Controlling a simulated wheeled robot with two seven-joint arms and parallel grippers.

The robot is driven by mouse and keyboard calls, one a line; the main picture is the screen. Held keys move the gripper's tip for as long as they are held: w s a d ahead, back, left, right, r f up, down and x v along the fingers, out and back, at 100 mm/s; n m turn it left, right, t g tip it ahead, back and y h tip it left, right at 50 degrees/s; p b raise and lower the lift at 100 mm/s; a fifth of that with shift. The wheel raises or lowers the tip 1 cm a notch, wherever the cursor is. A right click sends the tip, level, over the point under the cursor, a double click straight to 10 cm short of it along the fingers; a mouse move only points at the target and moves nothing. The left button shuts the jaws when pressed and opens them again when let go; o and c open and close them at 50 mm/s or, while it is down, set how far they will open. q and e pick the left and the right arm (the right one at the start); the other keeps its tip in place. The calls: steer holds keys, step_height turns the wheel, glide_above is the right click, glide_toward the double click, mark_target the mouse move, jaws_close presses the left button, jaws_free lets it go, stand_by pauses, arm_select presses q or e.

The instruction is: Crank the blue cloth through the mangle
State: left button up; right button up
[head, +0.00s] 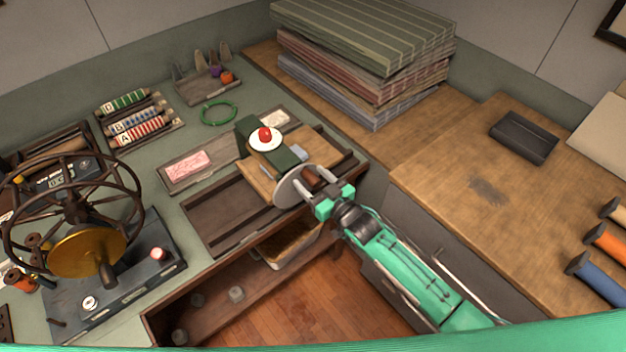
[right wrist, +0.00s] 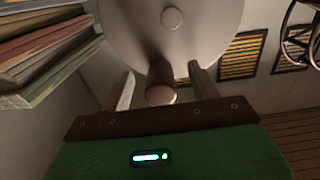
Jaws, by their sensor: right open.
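The mangle (head: 282,158) has a dark green top with a white dial and red knob, and stands on a wooden board. Its pale crank disc (head: 289,186) faces me and also fills the top of the right wrist view (right wrist: 195,35). A brown crank handle (right wrist: 160,78) sticks out from the disc. My right gripper (head: 316,189) is at the disc, its open fingers on either side of the handle, with gaps visible in the wrist view. A small blue-grey piece (head: 297,152), perhaps the blue cloth, shows beside the mangle top. My left gripper is out of view.
A tray with a pink patterned piece (head: 187,165) lies left of the mangle. A spoked wheel machine (head: 88,255) stands at far left. Folded striped fabric (head: 365,50) is stacked behind. The right wooden counter (head: 450,200) is mostly clear, with spools (head: 600,277) at its right edge.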

steer(key=shift+s+d, duration=0.1)
steer(key=shift+p+v, duration=0.7)
steer(key=shift+v, duration=0.6)
steer(key=p+v, duration=0.2)
steer(key=v, duration=0.4)
